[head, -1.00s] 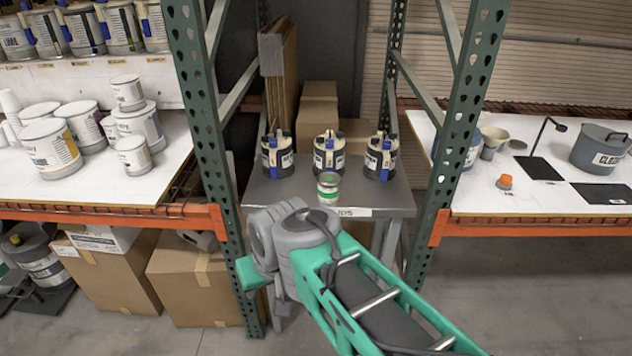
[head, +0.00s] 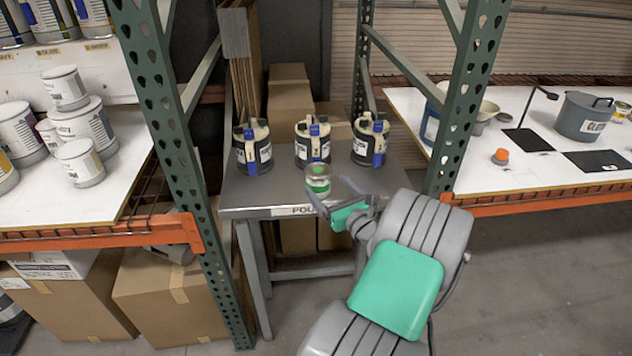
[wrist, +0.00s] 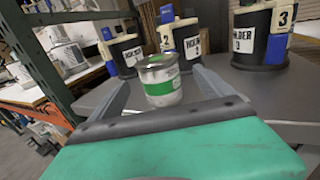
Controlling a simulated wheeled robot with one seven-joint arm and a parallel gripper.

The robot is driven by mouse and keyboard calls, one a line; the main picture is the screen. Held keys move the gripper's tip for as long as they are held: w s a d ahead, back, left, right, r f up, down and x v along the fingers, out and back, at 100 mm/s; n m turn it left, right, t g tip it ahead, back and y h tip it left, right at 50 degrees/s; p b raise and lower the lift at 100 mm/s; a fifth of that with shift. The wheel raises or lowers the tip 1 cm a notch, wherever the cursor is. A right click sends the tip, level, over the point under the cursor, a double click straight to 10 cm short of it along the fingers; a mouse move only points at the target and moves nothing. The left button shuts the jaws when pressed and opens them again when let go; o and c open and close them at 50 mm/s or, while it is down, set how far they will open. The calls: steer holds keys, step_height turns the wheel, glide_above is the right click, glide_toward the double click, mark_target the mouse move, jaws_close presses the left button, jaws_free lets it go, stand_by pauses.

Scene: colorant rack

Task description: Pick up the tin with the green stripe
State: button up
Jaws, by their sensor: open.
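The tin with the green stripe (head: 317,180) is a small pale can standing upright near the front edge of the grey metal table (head: 240,198). In the wrist view the tin (wrist: 161,82) shows its green band and metal rim, between the fingers and a little ahead of the palm. My gripper (head: 328,192) is at the table's front edge beside the tin, with its fingers apart to either side of it. In the wrist view my gripper (wrist: 160,90) is open. I cannot tell whether either finger touches the tin.
Numbered dark holders with pale and blue tops stand behind the tin: a left one (head: 254,148), a middle one (head: 312,144) and a right one (head: 370,140). Green rack posts (head: 160,130) flank the table. White tins (head: 80,160) stand on the left shelf.

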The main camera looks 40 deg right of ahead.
mark_target(318, 176)
steer(key=p+x, duration=0.1)
steer(key=x, duration=0.5)
steer(key=shift+w+a, duration=0.1)
steer(key=shift+w, duration=0.05)
jaws_close()
stand_by(0.7)
